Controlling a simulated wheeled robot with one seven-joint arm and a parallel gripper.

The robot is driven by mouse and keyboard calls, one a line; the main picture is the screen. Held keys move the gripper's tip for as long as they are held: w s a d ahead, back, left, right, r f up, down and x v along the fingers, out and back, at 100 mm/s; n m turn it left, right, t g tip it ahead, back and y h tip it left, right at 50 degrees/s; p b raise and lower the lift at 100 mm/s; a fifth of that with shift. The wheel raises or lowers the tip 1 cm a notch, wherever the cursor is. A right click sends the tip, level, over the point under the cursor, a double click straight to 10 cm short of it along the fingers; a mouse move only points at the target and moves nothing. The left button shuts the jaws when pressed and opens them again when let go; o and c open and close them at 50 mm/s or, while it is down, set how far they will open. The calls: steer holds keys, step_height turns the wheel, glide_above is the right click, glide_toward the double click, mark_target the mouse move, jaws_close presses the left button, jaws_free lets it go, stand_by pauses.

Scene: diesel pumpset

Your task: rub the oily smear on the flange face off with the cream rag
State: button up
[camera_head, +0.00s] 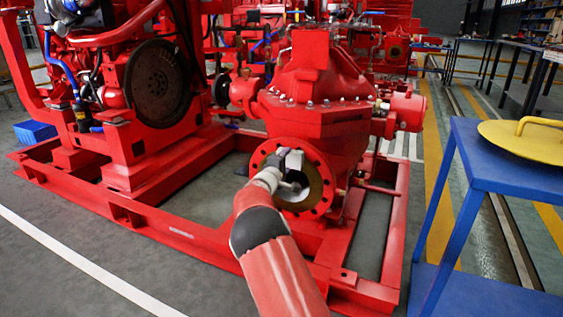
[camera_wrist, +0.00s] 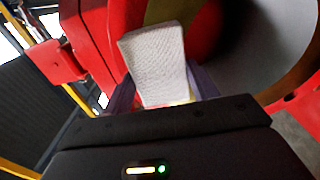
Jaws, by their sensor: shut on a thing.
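The red flange (camera_head: 322,206) with bolt holes rings the open round bore at the front of the red pump. An olive-brown area (camera_head: 317,178) shows inside its bolt ring; I cannot tell whether this is the oily smear. My gripper (camera_head: 286,160) is in front of the flange's upper left part and hides some of it. It is shut on the cream rag (camera_wrist: 155,55), a pale woven pad standing up between the fingers in the wrist view. The flange (camera_wrist: 207,38) and its bore are close behind the rag. I cannot tell whether the rag touches the face.
A blue table (camera_head: 489,163) with a yellow round lid (camera_head: 530,141) on it stands at the right. The red base frame (camera_head: 372,290) runs under the pump. The engine with its dark flywheel (camera_head: 158,84) is at the left.

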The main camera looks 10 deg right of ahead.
mark_target(296, 162)
steer(key=shift+s+d, duration=0.55)
steer(key=shift+d, duration=0.2)
steer(key=shift+s+d, duration=0.5)
steer(key=shift+d, duration=0.2)
steer(key=shift+a, duration=0.1)
steer(key=w+a+p, duration=0.2)
steer(key=w+a, duration=0.3)
steer(key=a, duration=0.2)
steer(key=shift+w+a+p, duration=0.3)
steer(key=shift+w, duration=0.05)
stand_by(0.4)
steer(key=b+v, duration=0.2)
steer(key=v, duration=0.7)
steer(key=shift+b, duration=0.3)
stand_by(0.4)
